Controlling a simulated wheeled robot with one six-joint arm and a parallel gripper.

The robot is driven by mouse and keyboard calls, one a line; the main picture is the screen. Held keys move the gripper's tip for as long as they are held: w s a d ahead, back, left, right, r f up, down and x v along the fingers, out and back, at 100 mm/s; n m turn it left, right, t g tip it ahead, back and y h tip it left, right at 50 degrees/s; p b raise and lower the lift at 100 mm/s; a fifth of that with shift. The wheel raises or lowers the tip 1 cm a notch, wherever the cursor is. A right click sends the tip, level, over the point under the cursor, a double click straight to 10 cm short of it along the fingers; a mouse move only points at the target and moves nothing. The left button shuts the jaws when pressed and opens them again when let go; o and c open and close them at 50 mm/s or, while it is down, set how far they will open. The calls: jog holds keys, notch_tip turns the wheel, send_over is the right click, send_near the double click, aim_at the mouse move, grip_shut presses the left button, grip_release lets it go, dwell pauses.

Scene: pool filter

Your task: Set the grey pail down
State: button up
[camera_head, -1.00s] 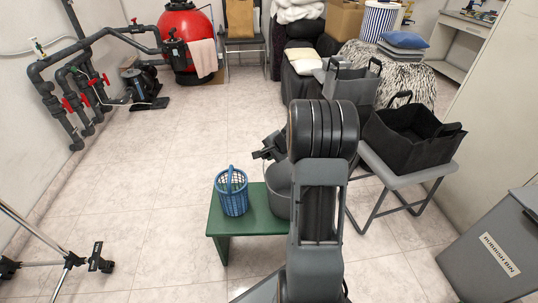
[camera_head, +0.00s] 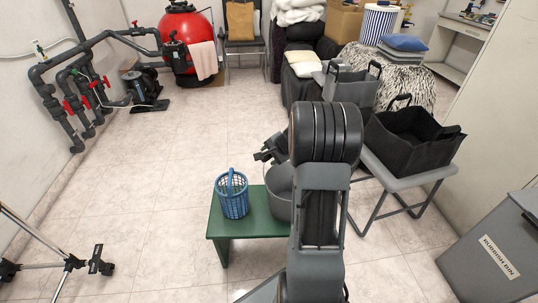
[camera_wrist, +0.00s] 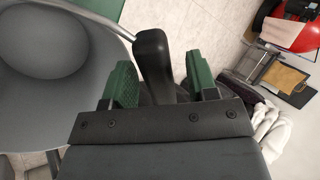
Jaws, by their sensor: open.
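The grey pail (camera_head: 280,190) stands upright on the right part of a low green bench (camera_head: 258,226), partly hidden behind my arm. My gripper (camera_head: 269,154) is just above the pail's rim. In the wrist view the open pail (camera_wrist: 75,88) fills the left side and looks empty. Its dark handle grip (camera_wrist: 153,62) is between the two green fingers of my gripper (camera_wrist: 162,78). The fingers are open, with a gap visible at least on the right of the grip.
A blue basket (camera_head: 232,196) stands on the bench left of the pail. A black bag (camera_head: 413,138) rests on a grey folding stool (camera_head: 410,177) at the right. A rubbish bin (camera_head: 490,250) is at lower right. The tiled floor at left is mostly clear.

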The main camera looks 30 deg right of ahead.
jog(key=p+v, duration=0.3)
jog(key=v, duration=0.7)
jog(key=s+a+r+n+g, duration=0.1)
jog(key=s+a+r+n, duration=0.15)
jog(key=a, duration=0.45)
jog(key=s+a+r+n+g, duration=0.1)
jog(key=s+a+n+g, duration=0.1)
jog(key=a+n, duration=0.35)
jog(key=s+a+n+g+h, duration=0.1)
jog(key=s+a+n, duration=0.6)
jog(key=s+a, duration=0.3)
jog(key=shift+a+g+h, duration=0.3)
jog(key=shift+a+h, duration=0.05)
jog(key=shift+h, duration=0.05)
jog(key=shift+r, duration=0.1)
jog(key=shift+c, duration=1)
jog(key=shift+d, duration=0.15)
